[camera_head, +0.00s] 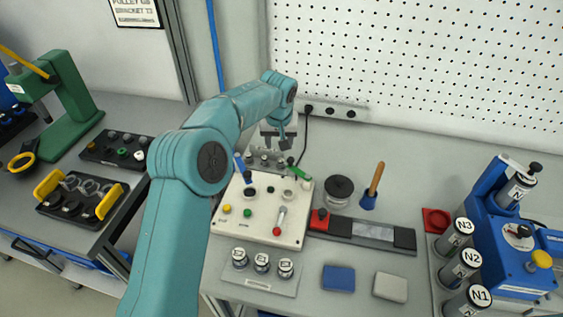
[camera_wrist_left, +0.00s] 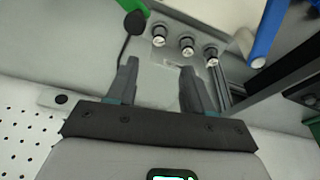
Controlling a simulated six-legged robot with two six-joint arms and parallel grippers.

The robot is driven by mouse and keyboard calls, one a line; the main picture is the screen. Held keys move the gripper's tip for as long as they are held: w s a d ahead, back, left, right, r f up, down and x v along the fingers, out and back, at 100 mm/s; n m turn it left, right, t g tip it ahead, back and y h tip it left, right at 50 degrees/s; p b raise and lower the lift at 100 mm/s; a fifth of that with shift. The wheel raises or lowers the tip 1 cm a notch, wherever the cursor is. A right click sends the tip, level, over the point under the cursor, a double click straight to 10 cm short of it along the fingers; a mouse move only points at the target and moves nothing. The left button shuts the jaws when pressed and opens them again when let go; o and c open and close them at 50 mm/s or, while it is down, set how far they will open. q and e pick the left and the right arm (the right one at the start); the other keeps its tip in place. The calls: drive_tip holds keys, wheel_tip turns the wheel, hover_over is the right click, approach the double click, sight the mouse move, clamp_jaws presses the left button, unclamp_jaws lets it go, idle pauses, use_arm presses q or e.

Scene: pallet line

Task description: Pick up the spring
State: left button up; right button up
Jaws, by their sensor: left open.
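I cannot pick out the spring for certain in either view. My left gripper (camera_head: 277,143) reaches over the back of the bench, behind the white control box (camera_head: 262,228). In the left wrist view its two grey fingers (camera_wrist_left: 157,72) are apart with nothing held between them. Just beyond the fingertips, a light plate carries a row of small round pieces (camera_wrist_left: 188,46) with pale tops. The row shows partly in the head view (camera_head: 265,160), below the gripper, and the gripper is apart from it. My right gripper is not in view.
The box carries buttons and levers, with blue and green handles by the row. A black cable (camera_head: 304,140) hangs near the gripper. A hand tool with wooden handle (camera_head: 375,180), a blue machine (camera_head: 510,250) and labelled cylinders (camera_head: 467,265) stand right. A tray with yellow handles (camera_head: 75,212) is left.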

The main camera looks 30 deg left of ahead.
sight(281, 160)
use_arm(q)
drive_tip(key=x, duration=0.4)
drive_tip(key=shift+s+p, duration=0.15)
drive_tip(key=shift+p, duration=0.2)
drive_tip(key=x, duration=0.2)
drive_tip(key=p+x, duration=0.1)
drive_tip(key=x, duration=0.1)
drive_tip(key=shift+s+d, duration=0.1)
drive_tip(key=shift+d, duration=0.25)
drive_tip(key=shift+a+f, duration=0.15)
drive_tip(key=shift+f, duration=0.25)
drive_tip(key=shift+r, duration=0.1)
drive_tip(key=shift+c, duration=0.6)
clamp_jaws()
